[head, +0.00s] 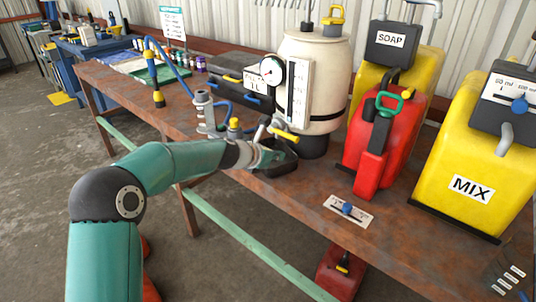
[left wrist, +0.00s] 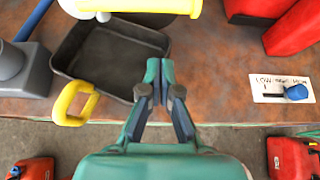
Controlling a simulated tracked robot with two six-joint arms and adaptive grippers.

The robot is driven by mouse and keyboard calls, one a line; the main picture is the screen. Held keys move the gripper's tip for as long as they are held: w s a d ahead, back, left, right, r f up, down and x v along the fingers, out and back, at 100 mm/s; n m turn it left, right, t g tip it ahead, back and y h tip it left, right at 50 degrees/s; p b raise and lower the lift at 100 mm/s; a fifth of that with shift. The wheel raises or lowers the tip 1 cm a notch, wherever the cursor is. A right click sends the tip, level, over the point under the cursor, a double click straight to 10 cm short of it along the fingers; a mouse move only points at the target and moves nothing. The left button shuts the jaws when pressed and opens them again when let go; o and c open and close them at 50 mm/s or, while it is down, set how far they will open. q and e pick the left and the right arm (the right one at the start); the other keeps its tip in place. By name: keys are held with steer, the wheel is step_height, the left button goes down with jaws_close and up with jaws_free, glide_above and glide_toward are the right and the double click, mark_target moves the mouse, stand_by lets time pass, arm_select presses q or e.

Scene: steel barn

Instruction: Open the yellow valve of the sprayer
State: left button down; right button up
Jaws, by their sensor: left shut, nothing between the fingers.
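The sprayer is a cream tank (head: 322,62) with a round gauge on the rust-brown bench. Its yellow valve lever (head: 286,134) sticks out low at the tank's front left. A thick yellow bar that looks like this lever (left wrist: 150,5) crosses the top of the left wrist view. My left gripper (head: 278,154) is just below the lever in the head view. In the left wrist view its fingertips (left wrist: 160,75) are together and empty, apart from the bar. A black tray (left wrist: 105,62) lies below, partly hidden by my gripper in the head view. My right gripper is not in view.
A grey fitting (head: 205,112) stands left of the valve. A yellow loop (left wrist: 74,104) shows beside the tray. A red can (head: 385,140) and a yellow MIX container (head: 470,150) stand to the right. A small panel with a blue knob (head: 348,208) lies near the bench edge.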

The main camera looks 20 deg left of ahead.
mark_target(284, 133)
arm_select(q)
steer(key=shift+x, duration=1.1)
steer(key=r+p, duration=0.1)
steer(key=w+r+p, duration=0.1)
steer(key=r+p, duration=0.1)
steer(key=shift+d, duration=0.2)
steer(key=shift+r, duration=0.25)
steer(key=shift+w+p, duration=0.15)
steer(key=shift+p, duration=0.2)
steer(key=shift+r, duration=0.2)
